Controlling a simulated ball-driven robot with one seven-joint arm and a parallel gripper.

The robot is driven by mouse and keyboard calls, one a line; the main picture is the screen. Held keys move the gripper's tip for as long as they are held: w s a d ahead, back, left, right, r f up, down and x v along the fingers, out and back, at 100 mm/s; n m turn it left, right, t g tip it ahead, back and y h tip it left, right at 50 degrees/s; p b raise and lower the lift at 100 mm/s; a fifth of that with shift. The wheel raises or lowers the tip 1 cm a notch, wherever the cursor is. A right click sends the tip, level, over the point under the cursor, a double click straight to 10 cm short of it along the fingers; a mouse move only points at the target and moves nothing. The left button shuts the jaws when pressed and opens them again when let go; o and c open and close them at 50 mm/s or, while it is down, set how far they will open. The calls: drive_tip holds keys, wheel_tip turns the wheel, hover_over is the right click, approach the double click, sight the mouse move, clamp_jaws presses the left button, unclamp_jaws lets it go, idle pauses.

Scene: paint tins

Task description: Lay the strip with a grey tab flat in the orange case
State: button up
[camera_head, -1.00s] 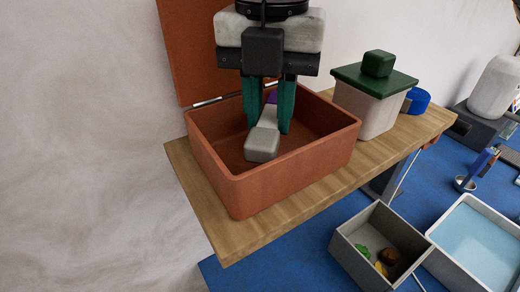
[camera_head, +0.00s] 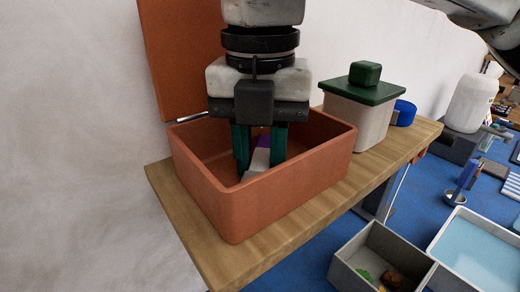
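The orange case (camera_head: 268,211) stands on a wooden shelf with its lid (camera_head: 185,58) raised against the wall. My gripper (camera_head: 261,158) points down inside the case, one teal finger on each side of a strip. The strip (camera_head: 258,161) has a light grey end towards me and a purple part behind it. It is low in the case; its lower end is hidden by the front wall. I cannot tell whether the fingers touch it or whether it rests on the case floor.
A pale box with a green lid (camera_head: 361,95) and a blue round container (camera_head: 403,112) stand right of the case. Below are a grey bin (camera_head: 362,250) with small items and a tray with a light blue inside (camera_head: 488,250). The shelf's front strip (camera_head: 300,222) is bare.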

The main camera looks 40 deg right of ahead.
sight(261, 165)
drive_tip(key=o, duration=0.4)
drive_tip(key=shift+c, duration=0.2)
drive_tip(key=shift+r, duration=0.1)
wheel_tip(261, 165, up, 12)
drive_tip(key=shift+p, duration=0.3)
drive_tip(key=shift+s+a, duration=0.1)
